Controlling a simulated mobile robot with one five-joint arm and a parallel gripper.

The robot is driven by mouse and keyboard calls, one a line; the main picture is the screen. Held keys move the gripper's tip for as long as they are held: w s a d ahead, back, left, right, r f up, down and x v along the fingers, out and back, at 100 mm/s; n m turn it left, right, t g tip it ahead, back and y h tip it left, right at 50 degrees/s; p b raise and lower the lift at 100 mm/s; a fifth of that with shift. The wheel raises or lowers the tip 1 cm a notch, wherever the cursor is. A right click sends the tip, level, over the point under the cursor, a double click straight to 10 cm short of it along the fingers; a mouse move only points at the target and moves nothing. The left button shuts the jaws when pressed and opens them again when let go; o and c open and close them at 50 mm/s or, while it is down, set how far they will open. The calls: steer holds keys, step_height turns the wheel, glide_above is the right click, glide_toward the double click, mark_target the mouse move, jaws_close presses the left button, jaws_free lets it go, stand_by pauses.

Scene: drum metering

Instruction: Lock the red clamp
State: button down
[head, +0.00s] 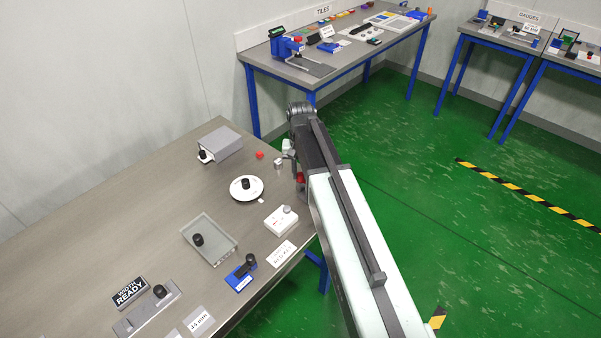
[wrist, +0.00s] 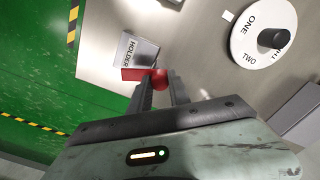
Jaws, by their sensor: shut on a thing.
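The red clamp shows in the wrist view as a flat red bar (wrist: 133,74) beside the label HOLDER, with a round red knob (wrist: 159,76) at its right end. My gripper (wrist: 161,82) has its two dark fingers closed around the knob, one on each side. Part of the knob stands out past the fingertips. In the head view a bit of red (head: 300,178) shows at the bench edge beside my arm. My arm hides the rest of the clamp and my gripper there.
A white dial marked ONE and TWO (wrist: 263,40) with a black knob lies to the right in the wrist view. In the head view a white box (head: 281,220), a grey tray (head: 210,240) and a small red cap (head: 260,155) are on the bench. Green floor lies beyond its edge.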

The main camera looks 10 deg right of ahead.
mark_target(300, 174)
steer(key=shift+m, duration=2.3)
steer(key=c, duration=1.2)
jaws_free()
steer(key=shift+r, duration=0.1)
step_height(300, 174, up, 8)
steer(key=p, duration=0.8)
steer(key=shift+f, duration=0.2)
